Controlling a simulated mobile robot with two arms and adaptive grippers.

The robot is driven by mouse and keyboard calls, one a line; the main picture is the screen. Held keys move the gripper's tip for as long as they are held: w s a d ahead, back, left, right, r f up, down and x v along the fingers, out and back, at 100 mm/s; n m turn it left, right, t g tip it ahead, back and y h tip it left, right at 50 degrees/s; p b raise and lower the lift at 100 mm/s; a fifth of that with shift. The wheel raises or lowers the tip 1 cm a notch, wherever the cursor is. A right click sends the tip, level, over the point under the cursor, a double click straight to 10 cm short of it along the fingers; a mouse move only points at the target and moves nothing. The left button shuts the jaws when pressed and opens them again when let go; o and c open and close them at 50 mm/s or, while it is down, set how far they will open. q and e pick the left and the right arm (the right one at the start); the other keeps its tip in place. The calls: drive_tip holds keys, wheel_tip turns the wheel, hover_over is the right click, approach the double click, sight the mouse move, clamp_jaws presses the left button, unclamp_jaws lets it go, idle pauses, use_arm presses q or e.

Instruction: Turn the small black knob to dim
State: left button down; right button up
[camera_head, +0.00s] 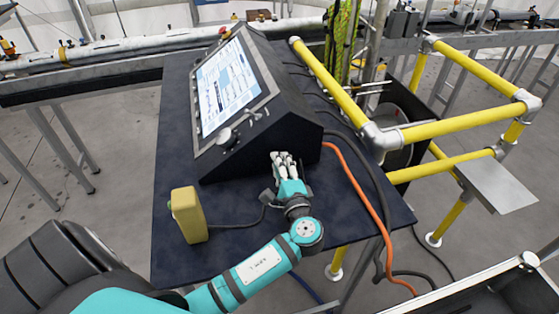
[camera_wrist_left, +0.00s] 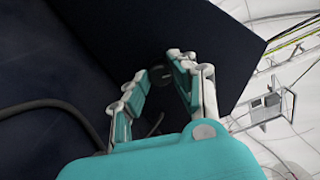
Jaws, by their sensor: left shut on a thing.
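The black console (camera_head: 262,140) with a lit slanted screen (camera_head: 226,86) stands on a dark table (camera_head: 235,262). My left gripper (camera_head: 284,158) reaches up to the console's near side face, low down. In the left wrist view, the fingers of my left gripper (camera_wrist_left: 170,68) are closed in around a small dark round knob (camera_wrist_left: 159,74) on that dark face. The fingers hide part of the knob, and its setting cannot be read. My right gripper is not in view.
A yellow box (camera_head: 188,214) with a dark cable stands left of my left gripper. An orange cable (camera_head: 367,205) and black cables run over the table's right side. Yellow railings (camera_head: 462,127) stand at the right.

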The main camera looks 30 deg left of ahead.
use_arm(q)
drive_tip(key=m+p, duration=0.1)
drive_tip(key=m, duration=0.1)
drive_tip(key=m+p, duration=0.1)
drive_tip(key=p, duration=0.1)
drive_tip(key=shift+r+m, duration=0.2)
drive_tip(key=shift+m, duration=0.2)
drive_tip(key=m+p, duration=0.4)
drive_tip(key=shift+m, duration=0.3)
drive_tip(key=m+p, duration=0.3)
drive_tip(key=m, duration=0.1)
drive_tip(key=m+p, duration=0.1)
drive_tip(key=m, duration=0.2)
drive_tip(key=shift+f+p, duration=0.15)
drive_tip(key=shift+p, duration=0.25)
drive_tip(key=m, duration=0.3)
drive_tip(key=shift+f+m, duration=0.1)
drive_tip(key=shift+m, duration=0.3)
drive_tip(key=m, duration=1.4)
drive_tip(key=shift+f, duration=0.1)
drive_tip(key=shift+s+m, duration=0.1)
drive_tip(key=shift+m, duration=0.2)
